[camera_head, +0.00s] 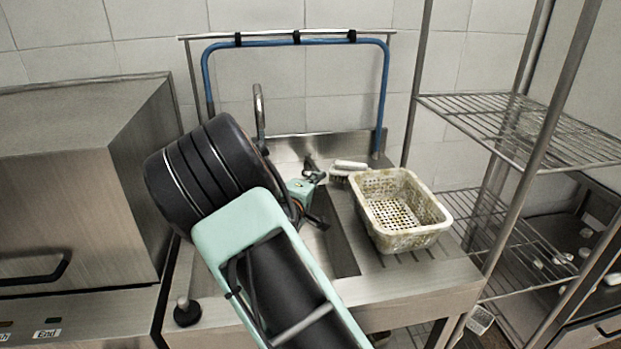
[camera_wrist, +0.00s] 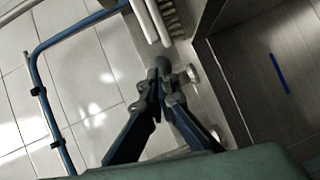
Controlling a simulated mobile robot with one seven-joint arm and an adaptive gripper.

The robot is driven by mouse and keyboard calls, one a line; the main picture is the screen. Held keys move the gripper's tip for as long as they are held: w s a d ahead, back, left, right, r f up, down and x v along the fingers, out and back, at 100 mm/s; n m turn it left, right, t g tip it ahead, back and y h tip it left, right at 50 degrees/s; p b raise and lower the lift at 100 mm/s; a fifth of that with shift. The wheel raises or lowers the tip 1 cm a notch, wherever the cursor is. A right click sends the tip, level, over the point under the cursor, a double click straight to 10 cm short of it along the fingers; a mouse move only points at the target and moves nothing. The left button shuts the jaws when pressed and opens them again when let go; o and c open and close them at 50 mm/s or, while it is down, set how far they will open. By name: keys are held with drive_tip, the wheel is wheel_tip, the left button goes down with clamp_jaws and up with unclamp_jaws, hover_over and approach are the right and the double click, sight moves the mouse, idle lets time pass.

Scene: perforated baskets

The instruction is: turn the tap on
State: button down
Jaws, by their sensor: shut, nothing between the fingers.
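The tap's curved metal spout (camera_head: 259,110) rises at the back of the sink, left of centre in the head view. Its lower part is hidden behind my arm, and I cannot make out its handle. My gripper (camera_head: 316,168) is over the back of the sink, to the right of the spout and apart from it. In the wrist view my gripper (camera_wrist: 161,68) has its dark fingers brought together at the tips, with nothing held. Small pale round parts (camera_wrist: 190,73) show beside the fingertips; I cannot tell what they belong to.
A perforated basket (camera_head: 400,232) stands on the drainboard at right. A brush (camera_head: 350,166) lies behind it, close to my gripper. A blue pipe frame (camera_head: 386,95) arches behind the sink. A wire rack (camera_head: 535,130) stands right, a steel machine (camera_head: 75,190) left.

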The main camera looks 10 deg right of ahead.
drive_tip(key=shift+w+d+p, duration=0.2)
drive_tip(key=shift+w+d, duration=0.05)
drive_tip(key=shift+d, duration=0.9)
drive_tip(key=shift+w+d+p, duration=0.2)
drive_tip(key=shift+d+p, duration=0.05)
drive_tip(key=shift+d, duration=0.85)
drive_tip(key=shift+w+d+p, duration=0.2)
drive_tip(key=shift+w+d, duration=0.05)
drive_tip(key=shift+d, duration=0.9)
